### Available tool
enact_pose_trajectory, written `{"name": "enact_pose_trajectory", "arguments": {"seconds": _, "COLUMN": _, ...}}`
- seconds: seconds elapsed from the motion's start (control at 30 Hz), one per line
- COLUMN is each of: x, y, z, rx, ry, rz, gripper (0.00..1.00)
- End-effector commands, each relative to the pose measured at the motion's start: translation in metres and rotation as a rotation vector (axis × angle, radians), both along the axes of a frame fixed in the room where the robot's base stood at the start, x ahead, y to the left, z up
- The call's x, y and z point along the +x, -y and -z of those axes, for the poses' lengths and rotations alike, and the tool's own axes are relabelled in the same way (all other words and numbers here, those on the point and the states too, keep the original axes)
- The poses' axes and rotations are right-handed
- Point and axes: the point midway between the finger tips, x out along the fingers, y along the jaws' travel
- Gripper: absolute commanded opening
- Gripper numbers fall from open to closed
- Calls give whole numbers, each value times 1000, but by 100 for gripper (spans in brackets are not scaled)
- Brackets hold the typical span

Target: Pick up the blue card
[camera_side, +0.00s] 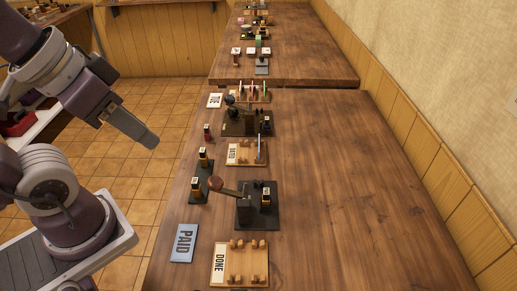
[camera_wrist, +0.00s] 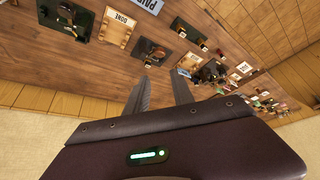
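A flat blue-grey card or sign reading PAID (camera_side: 185,243) lies near the table's front left edge. It also shows at the top of the wrist view (camera_wrist: 152,4). A thin pale bluish card (camera_side: 261,146) stands on edge in the middle wooden rack (camera_side: 246,160); its exact colour is hard to tell. Several coloured cards (camera_side: 253,89) stand in the far rack. My gripper (camera_side: 152,142) hangs over the floor left of the table, apart from all of these. In the wrist view its two fingers (camera_wrist: 160,84) are spread with nothing between them.
A dark cam press (camera_side: 244,212) with a lever stands between the middle rack and the empty DONE rack (camera_side: 258,262). A second press (camera_side: 240,124) stands farther back. Small stamps (camera_side: 198,187) stand along the left edge. The table's right half is clear.

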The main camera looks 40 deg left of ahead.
Motion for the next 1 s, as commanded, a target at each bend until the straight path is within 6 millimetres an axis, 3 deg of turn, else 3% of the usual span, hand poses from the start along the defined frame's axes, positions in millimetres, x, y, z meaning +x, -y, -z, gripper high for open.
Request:
{"name": "enact_pose_trajectory", "arguments": {"seconds": 0.07, "x": 13, "y": -1, "z": -6, "rx": -15, "ry": -19, "rz": -23, "gripper": 29}}
{"name": "enact_pose_trajectory", "arguments": {"seconds": 0.17, "x": 59, "y": -6, "z": -21, "rx": -61, "ry": -81, "rz": -106, "gripper": 29}}
{"name": "enact_pose_trajectory", "arguments": {"seconds": 0.27, "x": 129, "y": -17, "z": -24, "rx": -117, "ry": -162, "rz": -232, "gripper": 29}}
{"name": "enact_pose_trajectory", "arguments": {"seconds": 0.33, "x": 178, "y": -29, "z": -11, "rx": -147, "ry": -216, "rz": -324, "gripper": 29}}
{"name": "enact_pose_trajectory", "arguments": {"seconds": 0.43, "x": 245, "y": -50, "z": 26, "rx": -177, "ry": -292, "rz": -455, "gripper": 29}}
{"name": "enact_pose_trajectory", "arguments": {"seconds": 0.5, "x": 286, "y": -65, "z": 64, "rx": -189, "ry": -341, "rz": -543, "gripper": 29}}
{"name": "enact_pose_trajectory", "arguments": {"seconds": 0.6, "x": 326, "y": -86, "z": 123, "rx": -195, "ry": -400, "rz": -650, "gripper": 29}}
{"name": "enact_pose_trajectory", "arguments": {"seconds": 0.73, "x": 351, "y": -102, "z": 183, "rx": -194, "ry": -448, "rz": -736, "gripper": 29}}
{"name": "enact_pose_trajectory", "arguments": {"seconds": 1.0, "x": 359, "y": -108, "z": 229, "rx": -192, "ry": -468, "rz": -770, "gripper": 29}}
